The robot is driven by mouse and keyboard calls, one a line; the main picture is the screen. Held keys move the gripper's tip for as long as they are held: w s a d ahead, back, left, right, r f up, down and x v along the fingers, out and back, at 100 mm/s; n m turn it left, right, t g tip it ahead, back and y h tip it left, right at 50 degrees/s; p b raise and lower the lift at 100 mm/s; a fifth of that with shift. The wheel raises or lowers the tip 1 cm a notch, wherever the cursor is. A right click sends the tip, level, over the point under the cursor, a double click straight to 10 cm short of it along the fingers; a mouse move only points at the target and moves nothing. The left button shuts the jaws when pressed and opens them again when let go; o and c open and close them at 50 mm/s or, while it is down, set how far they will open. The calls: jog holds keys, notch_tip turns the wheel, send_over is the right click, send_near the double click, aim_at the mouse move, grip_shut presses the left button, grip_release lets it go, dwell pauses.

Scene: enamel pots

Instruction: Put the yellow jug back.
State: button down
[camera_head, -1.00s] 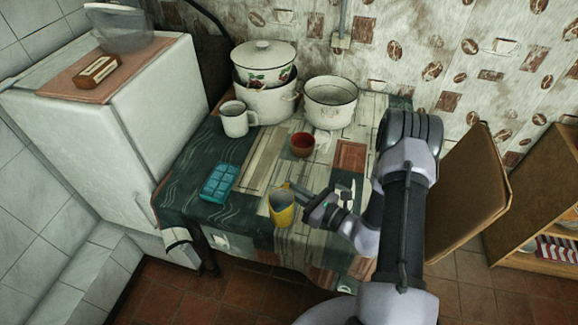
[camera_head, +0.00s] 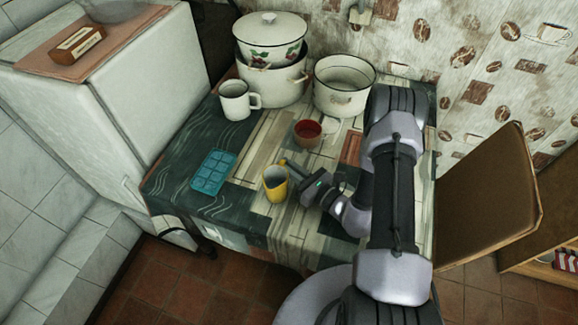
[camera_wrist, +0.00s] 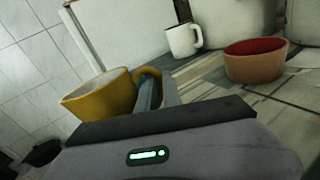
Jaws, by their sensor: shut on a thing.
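The yellow jug (camera_head: 275,184) is at the front part of the table (camera_head: 245,222), upright in the head view. My gripper (camera_head: 288,167) reaches it from the right and is shut on its handle. In the wrist view the jug (camera_wrist: 100,97) looks tilted, with its handle between the fingers of my gripper (camera_wrist: 152,88). I cannot tell whether the jug's base touches the table.
A blue ice tray (camera_head: 213,172) lies left of the jug. A red-brown bowl (camera_head: 307,132) stands behind it. A white mug (camera_head: 238,100), stacked pots (camera_head: 272,80) and an open white pot (camera_head: 343,88) stand at the back. A chair (camera_head: 490,195) is at right.

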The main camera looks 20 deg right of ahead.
jog(key=shift+f, duration=0.15)
jog(key=c, duration=1.5)
grip_release()
jog(key=shift+r, duration=0.25)
jog(key=p+v, duration=0.2)
jog(key=v, duration=0.9)
jog(key=shift+s+d+r+p, duration=0.15)
jog(key=shift+s+d+p, duration=0.05)
jog(key=shift+s+p, duration=0.15)
jog(key=s+a+r+n+g+y, duration=0.2)
jog(key=s+a+r+n+g, duration=0.1)
jog(key=a+r+n+g, duration=0.5)
jog(key=s+a+r+n+g+y, duration=0.25)
jog(key=a+r+n+g, duration=0.35)
jog(key=r+n, duration=0.45)
jog(key=s+d+r+n+t+h, duration=0.1)
jog(key=s+r+n+h, duration=0.1)
jog(key=r+h, duration=0.1)
jog(key=s+d+r+n+t+h, duration=0.1)
jog(key=s+r+n+h, duration=0.2)
jog(key=r+h, duration=0.1)
jog(key=s+d+r+n+t+h, duration=0.1)
jog(key=s+r+n+t+h, duration=0.1)
jog(key=r+n+h, duration=0.1)
jog(key=shift+s+r+n+h, duration=0.15)
jog(key=shift+r+h, duration=0.25)
jog(key=shift+r, duration=0.15)
jog(key=shift+s+r+n+h, duration=0.1)
jog(key=shift+s+r+h, duration=0.1)
jog(key=shift+r+h, duration=0.25)
